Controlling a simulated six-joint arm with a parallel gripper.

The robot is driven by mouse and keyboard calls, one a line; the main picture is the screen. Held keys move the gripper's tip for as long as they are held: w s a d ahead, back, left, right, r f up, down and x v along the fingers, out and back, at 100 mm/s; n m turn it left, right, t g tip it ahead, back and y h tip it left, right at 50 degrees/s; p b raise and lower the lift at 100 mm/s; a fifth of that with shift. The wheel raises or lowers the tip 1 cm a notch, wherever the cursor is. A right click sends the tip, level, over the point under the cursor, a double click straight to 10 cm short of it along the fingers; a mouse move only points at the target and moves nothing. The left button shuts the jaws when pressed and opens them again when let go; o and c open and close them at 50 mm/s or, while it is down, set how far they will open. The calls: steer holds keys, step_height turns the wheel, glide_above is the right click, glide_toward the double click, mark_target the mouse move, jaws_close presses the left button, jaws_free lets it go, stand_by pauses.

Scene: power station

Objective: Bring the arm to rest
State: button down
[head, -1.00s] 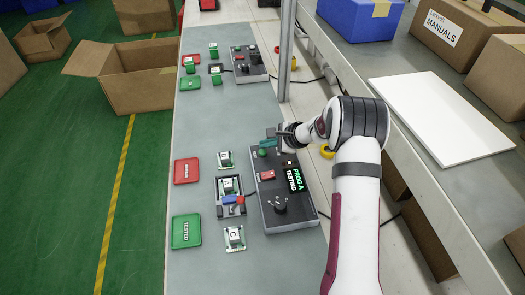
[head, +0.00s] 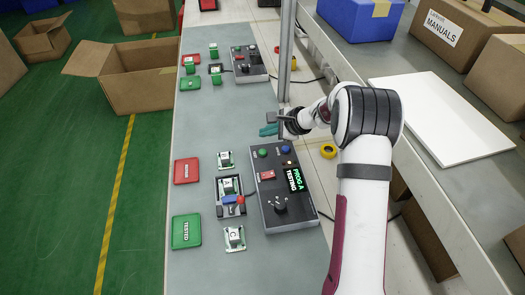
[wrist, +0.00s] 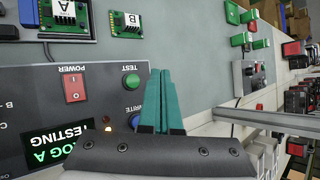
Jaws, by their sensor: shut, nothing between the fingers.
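My gripper (head: 269,130) is above the far end of the control box (head: 296,213), beyond its green and blue buttons. Its teal fingers (wrist: 160,100) are shut together with nothing between them in the wrist view. The box's display (head: 295,179) reads "PROG A TESTING". The green TEST button (wrist: 132,81) and the red power switch (wrist: 74,86) are clear of the fingers. My white arm reaches in from the lower right.
A circuit board marked A (head: 229,186) sits in a fixture left of the box, with loose boards (head: 225,160) (head: 234,238) near it. A red tray (head: 186,171) and a green TESTED tray (head: 186,231) lie further left. A metal post (head: 286,55) stands beyond my gripper.

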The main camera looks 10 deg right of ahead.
stand_by(0.4)
steer(key=s+a+r+n+g, duration=0.2)
steer(key=s+a+r+n, duration=0.15)
steer(key=s+r, duration=0.35)
steer(key=s+a+r+n+g, duration=0.25)
steer(key=s+a+r, duration=0.2)
steer(key=s, duration=0.55)
steer(key=s+d+n+g+h, duration=0.1)
steer(key=s+n+h, duration=0.1)
steer(key=s, duration=1.1)
steer(key=s+d+n+g+h, duration=0.1)
steer(key=s+n, duration=0.4)
steer(key=s, duration=0.8)
steer(key=shift+d+f+h, duration=0.3)
steer(key=shift+f+h, duration=0.15)
steer(key=shift+h, duration=0.25)
steer(key=shift+g, duration=0.25)
